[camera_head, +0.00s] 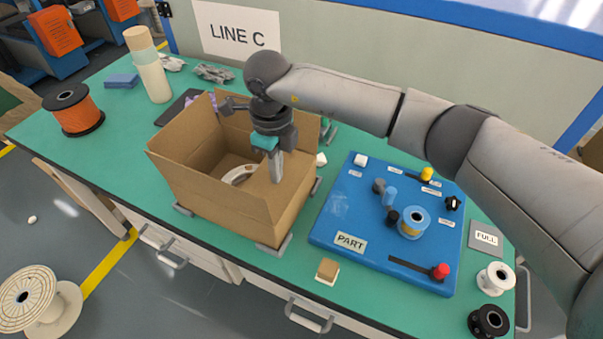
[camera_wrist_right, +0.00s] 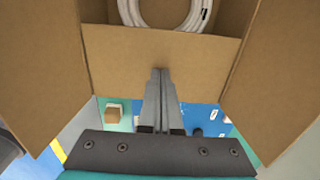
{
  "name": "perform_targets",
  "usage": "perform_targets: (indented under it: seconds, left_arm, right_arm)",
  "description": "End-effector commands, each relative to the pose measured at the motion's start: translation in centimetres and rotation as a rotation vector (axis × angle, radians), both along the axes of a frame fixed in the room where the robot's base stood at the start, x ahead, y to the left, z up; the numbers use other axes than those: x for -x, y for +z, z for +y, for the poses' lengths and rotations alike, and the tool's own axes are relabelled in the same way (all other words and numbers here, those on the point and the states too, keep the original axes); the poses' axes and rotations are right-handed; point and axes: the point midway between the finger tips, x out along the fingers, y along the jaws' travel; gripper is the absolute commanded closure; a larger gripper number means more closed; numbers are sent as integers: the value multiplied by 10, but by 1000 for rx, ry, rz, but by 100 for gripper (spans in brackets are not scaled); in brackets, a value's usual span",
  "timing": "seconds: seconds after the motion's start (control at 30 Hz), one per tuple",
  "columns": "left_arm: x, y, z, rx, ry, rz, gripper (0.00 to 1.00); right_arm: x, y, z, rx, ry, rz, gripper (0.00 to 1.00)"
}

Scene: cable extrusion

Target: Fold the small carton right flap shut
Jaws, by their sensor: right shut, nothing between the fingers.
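The small carton (camera_head: 210,206) stands open-topped on the table, with a white cable coil (camera_head: 238,174) inside. The coil also shows at the top of the right wrist view (camera_wrist_right: 165,12). Brown flaps stand open around the carton's mouth. My right gripper (camera_head: 277,180) is shut and empty, pointing down at the carton's right side. In the right wrist view, its fingertips (camera_wrist_right: 160,72) overlap the right-side cardboard panel (camera_wrist_right: 115,62); I cannot tell whether they touch it. Open flaps stand at both sides of that view. My arm hides part of the carton's back right. My left gripper is not in view.
A blue board (camera_head: 335,225) with knobs and a spool lies right of the carton. Grey brackets (camera_head: 272,250) sit around the carton's base. A small brown block (camera_head: 327,269) is near the front edge. An orange spool (camera_head: 74,112) and a bottle (camera_head: 152,78) stand at left.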

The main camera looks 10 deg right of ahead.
Motion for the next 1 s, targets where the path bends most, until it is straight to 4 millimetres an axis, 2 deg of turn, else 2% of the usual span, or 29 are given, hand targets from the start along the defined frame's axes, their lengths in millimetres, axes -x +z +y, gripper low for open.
perform_targets:
  seconds: [0.03,0.4,0.6,1.0]
  left_arm:
    - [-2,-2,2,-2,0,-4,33]
    - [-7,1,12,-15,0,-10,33]
    - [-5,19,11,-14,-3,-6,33]
    - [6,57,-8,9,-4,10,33]
  right_arm:
    - [6,-18,-2,8,-2,16,100]
    - [5,-14,-3,10,-4,15,100]
    - [6,11,-3,10,-4,16,100]
    - [5,73,-2,7,-1,13,100]
